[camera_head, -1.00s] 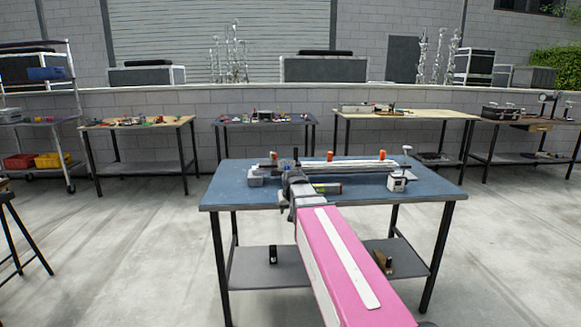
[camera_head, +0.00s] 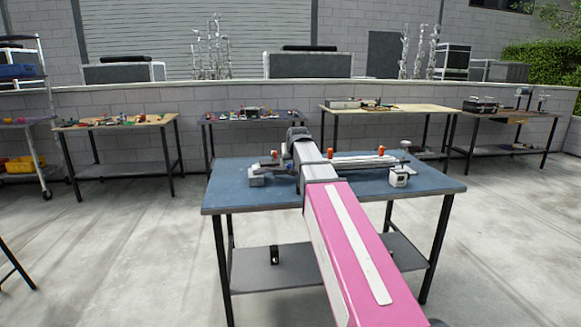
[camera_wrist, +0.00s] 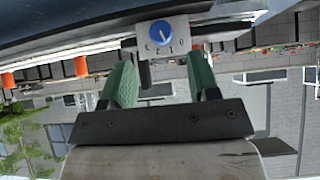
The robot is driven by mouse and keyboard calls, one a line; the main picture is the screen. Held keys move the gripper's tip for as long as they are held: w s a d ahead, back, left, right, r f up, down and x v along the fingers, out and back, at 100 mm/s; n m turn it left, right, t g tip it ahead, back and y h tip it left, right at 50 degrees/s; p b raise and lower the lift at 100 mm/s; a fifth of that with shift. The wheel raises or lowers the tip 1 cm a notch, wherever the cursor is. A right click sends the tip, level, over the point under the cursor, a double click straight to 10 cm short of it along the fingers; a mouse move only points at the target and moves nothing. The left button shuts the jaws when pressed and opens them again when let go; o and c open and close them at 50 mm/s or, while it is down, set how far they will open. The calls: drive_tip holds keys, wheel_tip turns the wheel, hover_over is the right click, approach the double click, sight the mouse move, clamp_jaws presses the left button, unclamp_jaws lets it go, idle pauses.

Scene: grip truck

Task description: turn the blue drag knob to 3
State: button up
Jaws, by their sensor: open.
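In the wrist view, the blue drag knob (camera_wrist: 161,31) sits on a pale plate (camera_wrist: 185,32) with dark numerals beneath it. It has a small white mark; I cannot tell which numeral it points at. My gripper (camera_wrist: 160,57) is open, its green-padded fingers on either side below the knob in the picture, with no visible contact. In the head view, my arm reaches over the blue worktable (camera_head: 236,198), where a long pale rail device (camera_head: 355,162) lies. The knob cannot be made out there, and my fingers are hidden.
Orange pieces (camera_head: 332,153) stand up along the device. A small white block (camera_head: 399,177) is at the table's right side. The table's front left is bare. More workbenches (camera_head: 120,125) line the wall behind, and open floor surrounds the table.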

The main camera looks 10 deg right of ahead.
sight(290, 166)
drive_tip(key=x, duration=0.6)
drive_tip(key=shift+w+f, duration=0.2)
drive_tip(key=shift+f, duration=0.05)
drive_tip(key=c, duration=0.9)
